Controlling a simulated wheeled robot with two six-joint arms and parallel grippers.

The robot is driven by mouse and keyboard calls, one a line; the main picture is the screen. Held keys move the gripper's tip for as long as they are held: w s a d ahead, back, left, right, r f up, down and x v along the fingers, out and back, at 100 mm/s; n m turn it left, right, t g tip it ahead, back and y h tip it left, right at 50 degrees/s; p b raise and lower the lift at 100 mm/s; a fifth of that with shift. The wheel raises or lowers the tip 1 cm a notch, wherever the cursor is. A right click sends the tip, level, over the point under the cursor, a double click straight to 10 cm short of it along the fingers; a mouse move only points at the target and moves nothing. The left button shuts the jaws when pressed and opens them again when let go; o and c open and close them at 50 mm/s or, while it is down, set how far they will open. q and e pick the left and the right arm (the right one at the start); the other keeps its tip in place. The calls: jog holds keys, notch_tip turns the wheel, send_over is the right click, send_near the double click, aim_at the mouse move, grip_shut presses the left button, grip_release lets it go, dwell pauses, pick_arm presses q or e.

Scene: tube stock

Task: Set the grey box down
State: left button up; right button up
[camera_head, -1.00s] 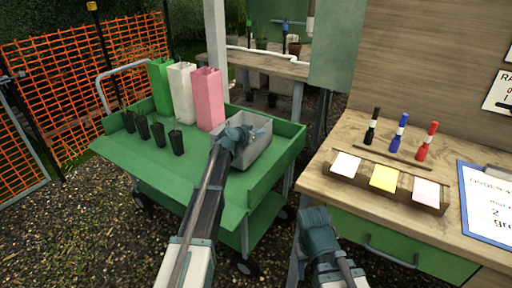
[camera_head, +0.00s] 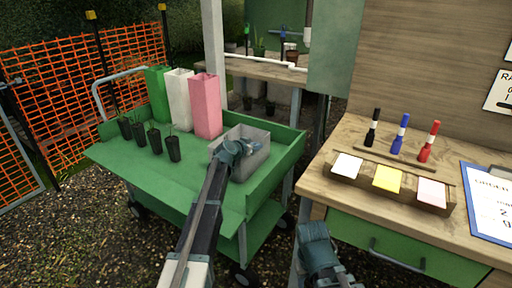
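The grey box (camera_head: 258,158) is open-topped and level, at the right end of the green cart's (camera_head: 130,163) top. Whether its base touches the cart top or hangs just above it, I cannot tell. My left gripper (camera_head: 238,150) is at the box's near wall and appears shut on it; its fingertips are largely hidden. My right gripper (camera_head: 313,236) is low in front of the wooden bench, away from the box; its fingers cannot be made out.
Green, white and pink (camera_head: 206,106) tall bags stand behind the box's left side on the cart. Several black pots (camera_head: 155,141) with seedlings stand further left. The cart top's front left is clear. The wooden bench (camera_head: 330,191) with markers and cards is to the right.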

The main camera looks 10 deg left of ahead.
pick_arm(q)
jog(key=o, duration=0.3)
jog(key=shift+o, duration=0.2)
jog(key=shift+r, duration=0.15)
jog(key=p+v, duration=0.5)
jog(key=v, duration=0.7)
jog(key=shift+s, duration=0.1)
